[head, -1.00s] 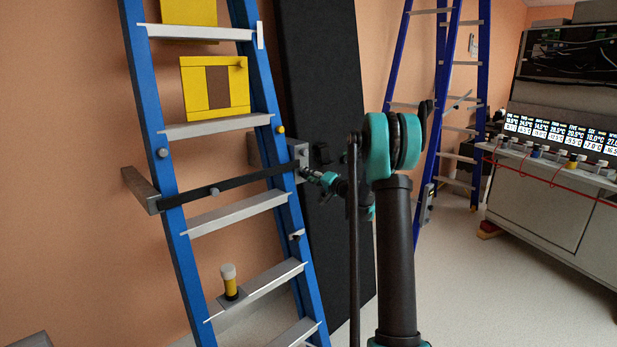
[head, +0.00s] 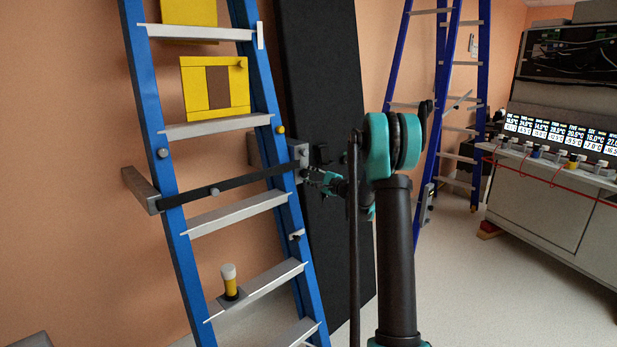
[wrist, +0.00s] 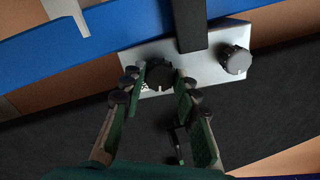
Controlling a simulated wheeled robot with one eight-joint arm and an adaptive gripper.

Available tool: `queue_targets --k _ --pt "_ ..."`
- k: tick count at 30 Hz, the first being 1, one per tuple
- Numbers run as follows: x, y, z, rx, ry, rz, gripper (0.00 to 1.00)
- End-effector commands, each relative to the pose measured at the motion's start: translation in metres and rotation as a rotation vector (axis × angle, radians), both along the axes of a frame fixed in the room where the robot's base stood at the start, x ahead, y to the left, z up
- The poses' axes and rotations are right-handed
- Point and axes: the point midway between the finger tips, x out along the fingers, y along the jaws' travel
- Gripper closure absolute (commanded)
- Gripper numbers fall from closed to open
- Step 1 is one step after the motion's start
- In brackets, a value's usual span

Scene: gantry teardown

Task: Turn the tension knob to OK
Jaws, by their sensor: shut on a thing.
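A dark ridged knob (wrist: 160,75) sits on a pale metal plate (wrist: 205,70) in the wrist view. My gripper (wrist: 162,80) has its fingertips on both sides of this knob and is shut on it. A second, grey-capped knob (wrist: 236,61) stands to the right on the same plate, clear of the fingers. In the head view my gripper (head: 308,175) reaches the plate (head: 299,154) at the ladder's right rail; the held knob is hidden there. I cannot read any OK mark or the knob's setting.
A black strap (head: 235,186) crosses the blue ladder (head: 168,218) from a grey bracket (head: 141,190) to the plate. A yellow-and-white cylinder (head: 230,283) stands on a lower rung. A tall black panel (head: 318,80) is close behind my arm.

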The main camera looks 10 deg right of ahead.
Motion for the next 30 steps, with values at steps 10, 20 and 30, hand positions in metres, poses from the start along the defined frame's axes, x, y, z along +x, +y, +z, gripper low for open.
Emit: queue_targets --k 10,20,30 --pt "-0.0002 -0.001 -0.0007 0.262 0.192 -0.002 0.99" --pt "-0.0003 -0.0011 -0.0008 0.491 0.358 -0.002 0.99" --pt "-0.0004 -0.0011 -0.001 0.631 0.461 -0.001 0.99"
